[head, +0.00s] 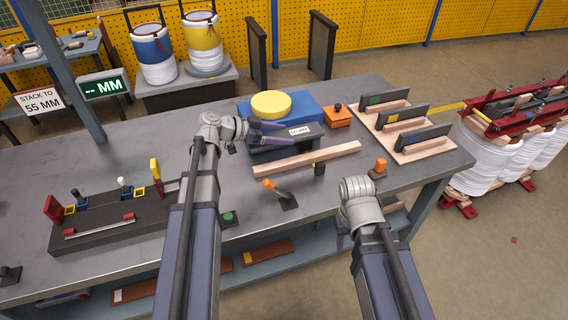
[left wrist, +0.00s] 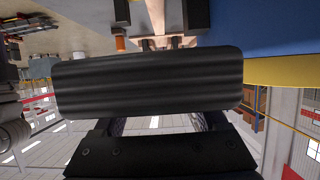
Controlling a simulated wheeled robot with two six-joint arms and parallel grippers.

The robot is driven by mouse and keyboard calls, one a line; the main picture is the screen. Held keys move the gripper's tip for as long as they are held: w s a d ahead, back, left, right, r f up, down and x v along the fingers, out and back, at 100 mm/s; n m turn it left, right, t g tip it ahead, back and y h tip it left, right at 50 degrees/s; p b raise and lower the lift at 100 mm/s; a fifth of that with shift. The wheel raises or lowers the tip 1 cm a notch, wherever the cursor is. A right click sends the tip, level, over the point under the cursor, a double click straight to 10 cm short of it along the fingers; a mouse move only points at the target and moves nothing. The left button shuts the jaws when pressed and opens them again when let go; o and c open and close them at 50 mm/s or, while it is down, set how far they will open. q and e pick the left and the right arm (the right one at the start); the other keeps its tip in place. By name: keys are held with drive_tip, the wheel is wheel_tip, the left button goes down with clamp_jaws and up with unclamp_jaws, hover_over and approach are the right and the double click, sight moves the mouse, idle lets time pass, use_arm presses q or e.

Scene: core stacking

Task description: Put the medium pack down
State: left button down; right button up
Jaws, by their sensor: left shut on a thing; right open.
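My left gripper (head: 268,132) is shut on a dark ridged pack (left wrist: 145,82), which spans the left wrist view just beyond the jaws. In the head view the gripper reaches right, over the dark block in front of the blue press (head: 317,111) with its round yellow top. The held pack is hard to tell from that block, and I cannot tell whether it touches anything below. My right gripper (head: 343,240) is open and low beside its own arm, mostly hidden by it. Dark slabs with green, yellow and blue tags stand on a wooden rack (head: 448,134).
A pale wooden bar (head: 306,159) lies in front of the press. An orange-handled lever (head: 281,193) and an orange block (head: 338,116) are nearby. A dark fixture (head: 110,222) lies at left. The display (head: 103,87) shows dashes; a sign (head: 39,101) reads "STACK TO 55 MM".

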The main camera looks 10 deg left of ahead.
sight(281, 162)
use_arm(q)
drive_tip(key=shift+f+b, duration=4.65)
drive_tip(key=shift+f, duration=0.15)
drive_tip(key=shift+f, duration=0.25)
unclamp_jaws()
drive_tip(key=shift+r, duration=0.1)
drive_tip(key=shift+r, duration=0.1)
drive_tip(key=shift+s+a+r, duration=0.1)
drive_tip(key=shift+a+r, duration=0.1)
drive_tip(key=p+v, duration=0.4)
drive_tip(key=v, duration=0.6)
drive_tip(key=shift+a+r, duration=0.1)
drive_tip(key=shift+s+a+r+p, duration=0.15)
drive_tip(key=shift+s+a+p, duration=0.15)
drive_tip(key=shift+s+a, duration=0.15)
